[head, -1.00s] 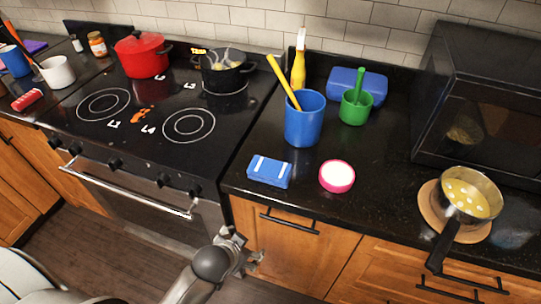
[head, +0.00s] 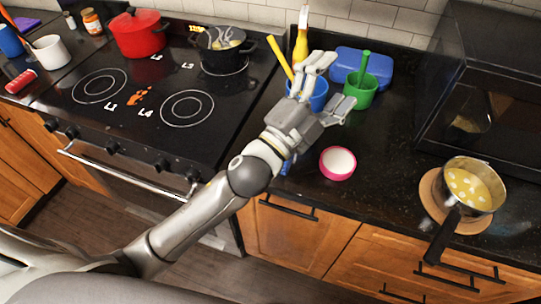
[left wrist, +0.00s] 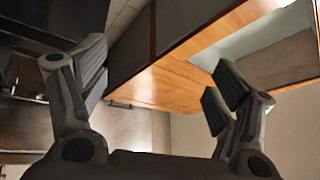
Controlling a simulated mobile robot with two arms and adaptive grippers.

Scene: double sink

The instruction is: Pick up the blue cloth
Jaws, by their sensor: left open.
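The blue cloth (head: 287,166) lies on the black counter near its front edge, right of the stove. My left arm covers most of it in the head view, and only a small blue part shows. My left gripper (head: 332,82) is above the counter, in front of the blue cup and beside the green cup, with its fingers spread and nothing between them. In the left wrist view the left gripper (left wrist: 160,80) is also open and empty, and no cloth shows there. My right gripper is not in view.
The blue cup (head: 318,96) is partly hidden by my gripper. The green cup (head: 361,91), a pink-rimmed bowl (head: 337,165) and a blue box (head: 375,64) stand nearby. A pan (head: 472,186) is at the right, and pots stand on the stove (head: 140,120). Wooden cabinets (left wrist: 185,75) show in the wrist view.

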